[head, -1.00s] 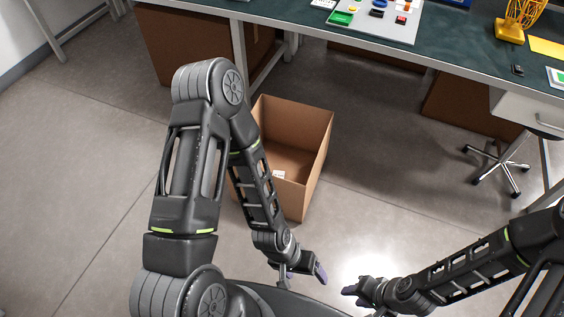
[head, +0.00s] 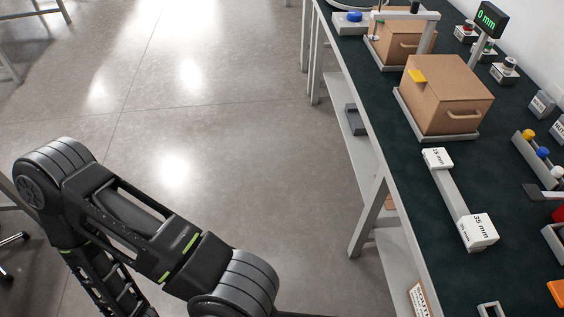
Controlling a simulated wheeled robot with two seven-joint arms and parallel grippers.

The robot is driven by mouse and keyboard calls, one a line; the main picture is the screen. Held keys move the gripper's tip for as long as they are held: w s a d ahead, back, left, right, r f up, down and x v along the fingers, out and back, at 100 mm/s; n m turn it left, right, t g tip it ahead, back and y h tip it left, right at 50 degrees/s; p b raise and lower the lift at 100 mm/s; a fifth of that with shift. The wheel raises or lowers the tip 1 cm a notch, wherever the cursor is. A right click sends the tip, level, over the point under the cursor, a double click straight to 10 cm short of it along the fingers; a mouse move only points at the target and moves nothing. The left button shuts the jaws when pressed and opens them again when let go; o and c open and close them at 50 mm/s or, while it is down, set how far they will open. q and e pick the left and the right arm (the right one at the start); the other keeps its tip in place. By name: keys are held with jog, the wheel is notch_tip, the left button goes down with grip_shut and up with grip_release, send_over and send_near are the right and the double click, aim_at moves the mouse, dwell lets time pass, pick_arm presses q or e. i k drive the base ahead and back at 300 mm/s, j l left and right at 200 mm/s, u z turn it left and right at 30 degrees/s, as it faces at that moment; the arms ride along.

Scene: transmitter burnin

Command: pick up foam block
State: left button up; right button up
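No object is clearly recognisable as a foam block. A white block marked 35 mm (head: 479,232) and a smaller white block marked 25 mm (head: 437,158) sit at opposite ends of a grey strip (head: 453,193) on the green-topped bench (head: 440,270). I cannot tell whether either is foam. Part of my arm crosses the lower left over the floor, well away from the bench. Neither of my grippers is in view.
Two cardboard boxes (head: 446,95) (head: 399,40) stand on grey plates at the bench's far end. A display (head: 487,19) reads 0 mm. A rack with coloured knobs (head: 541,153) is at the right. The floor (head: 230,130) left of the bench is open.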

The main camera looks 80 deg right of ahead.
aim_at(477, 230)
jog(key=z, duration=6.8)
jog(key=k+j, duration=1.15)
jog(key=k+j+z, duration=0.05)
jog(key=k, duration=0.05)
